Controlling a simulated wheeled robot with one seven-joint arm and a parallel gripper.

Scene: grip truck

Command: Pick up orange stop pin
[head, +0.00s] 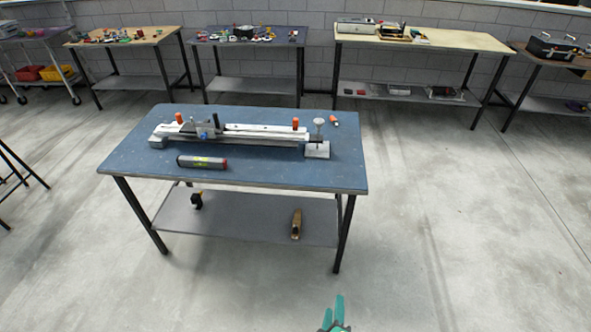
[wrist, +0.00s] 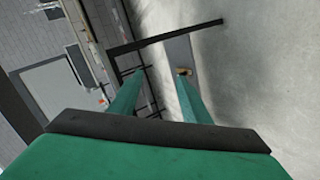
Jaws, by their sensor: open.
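Several orange-topped parts show in the head view on and by a blue table. One orange part (head: 334,118) with a pale end lies on the tabletop at the right back corner. Two orange knobs stand on a long grey rail fixture (head: 255,133), one at its left end (head: 179,118) and one near its right end (head: 295,124). I cannot tell which is the stop pin. My gripper (head: 335,309) has teal fingers, is open and empty, and is low in front of the table, well apart from it. In the wrist view its fingers (wrist: 156,92) are spread with nothing between them.
The blue table (head: 130,169) also holds a dark cylinder (head: 202,162) and a small metal block (head: 317,150). Its lower shelf (head: 255,222) carries a brown part (head: 296,224). Cluttered benches line the back wall. The floor around the table is clear.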

